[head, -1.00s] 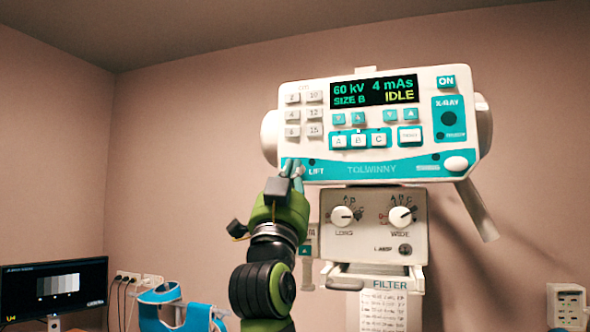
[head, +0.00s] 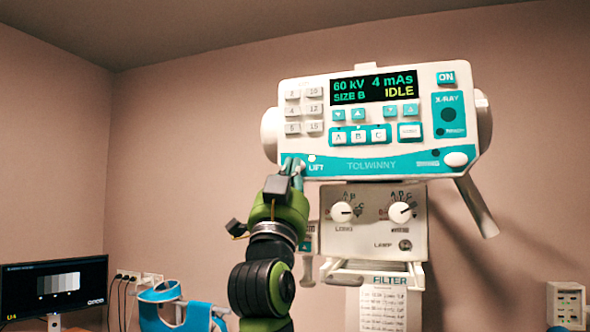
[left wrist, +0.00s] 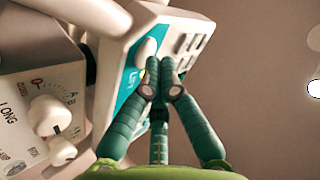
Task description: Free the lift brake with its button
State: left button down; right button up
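The white control panel (head: 350,120) stands high on the X-ray unit, with a teal strip along its lower edge. In the left wrist view the fingertips (left wrist: 160,64) meet at the panel beside a white oval part (left wrist: 146,50). I cannot tell how far the button is pressed. My right gripper is out of view.
The lower box with the LONG knob (head: 341,211) and another knob (head: 400,211) sits below the panel, right of my arm. A handle (head: 476,205) slants down at the right. A monitor (head: 54,288) and blue-white object (head: 175,308) are lower left.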

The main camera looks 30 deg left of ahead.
pick_arm(q)
jog(key=shift+s+d, duration=0.1)
jog(key=shift+s, duration=0.3)
jog(key=shift+s, duration=0.1)
jog(key=shift+s+d+b, duration=0.2)
jog(key=shift+s+b, duration=0.05)
jog(key=shift+s, duration=0.55)
jog(key=shift+s+d+b, duration=0.2)
jog(key=shift+s, duration=0.55)
jog(key=shift+s+d+b, duration=0.2)
jog(key=shift+s+b, duration=0.05)
jog(key=shift+s, duration=0.55)
